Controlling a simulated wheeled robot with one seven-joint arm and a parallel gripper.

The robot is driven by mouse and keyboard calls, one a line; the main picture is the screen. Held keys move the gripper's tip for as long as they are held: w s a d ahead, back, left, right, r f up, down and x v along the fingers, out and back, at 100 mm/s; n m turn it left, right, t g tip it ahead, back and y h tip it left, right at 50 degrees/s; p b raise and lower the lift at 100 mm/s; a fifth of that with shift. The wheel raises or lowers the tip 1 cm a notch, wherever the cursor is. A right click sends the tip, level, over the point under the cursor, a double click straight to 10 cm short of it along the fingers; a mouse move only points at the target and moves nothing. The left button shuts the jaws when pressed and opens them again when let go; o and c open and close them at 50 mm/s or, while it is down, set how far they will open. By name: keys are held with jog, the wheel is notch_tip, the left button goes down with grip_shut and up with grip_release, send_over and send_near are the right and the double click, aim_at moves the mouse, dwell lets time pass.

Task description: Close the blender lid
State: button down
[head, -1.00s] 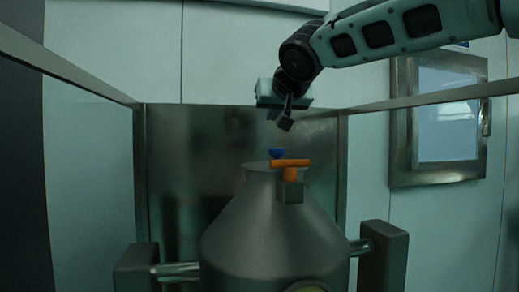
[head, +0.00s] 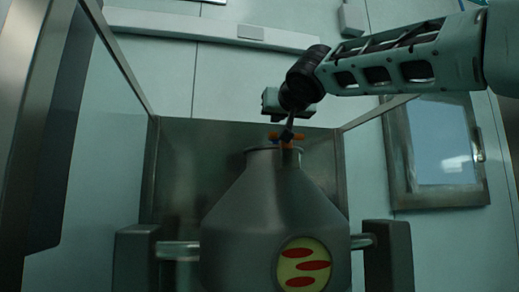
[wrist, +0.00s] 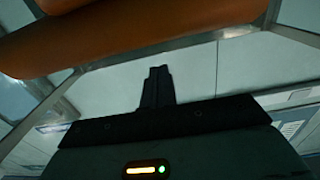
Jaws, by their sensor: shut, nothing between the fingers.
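The blender is a grey conical metal vessel (head: 265,215) with a narrow neck, in the middle of the head view. I cannot make out the lid as a separate plate. My gripper (head: 289,126) points down at the handle, its fingers shut and empty; I cannot tell whether they touch it. In the wrist view the orange handle (wrist: 130,32) fills the top, close beyond the shut fingers (wrist: 156,85).
The vessel hangs between two dark side posts (head: 137,258) on metal shafts. A metal panel (head: 180,170) stands behind it, with glass-like sides. A framed window (head: 440,145) is in the wall at right. A yellow label with red ovals (head: 303,265) is on the vessel.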

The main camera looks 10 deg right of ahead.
jog(key=shift+s+f+b, duration=0.5)
jog(key=shift+f+b, duration=0.35)
jog(key=shift+b, duration=0.5)
jog(key=shift+s+f+b, duration=0.45)
jog(key=shift+f+b, duration=0.4)
jog(key=shift+b, duration=0.5)
jog(key=shift+s+f+b, duration=0.2)
jog(key=shift+f+b, duration=0.3)
jog(key=shift+b, duration=0.2)
jog(key=shift+w+f, duration=0.1)
jog(key=shift+f, duration=0.15)
jog(key=r+p, duration=0.1)
jog(key=r, duration=0.1)
jog(key=r+p, duration=0.1)
jog(key=p, duration=0.1)
jog(key=r+p, duration=0.1)
jog(key=r, duration=0.1)
jog(key=shift+s+d+r+p, duration=0.15)
jog(key=shift+s+r+p, duration=0.1)
jog(key=shift+r+p, duration=0.05)
jog(key=s+f+b, duration=0.2)
jog(key=s+f, duration=0.2)
jog(key=s, duration=0.5)
jog(key=shift+s, duration=0.3)
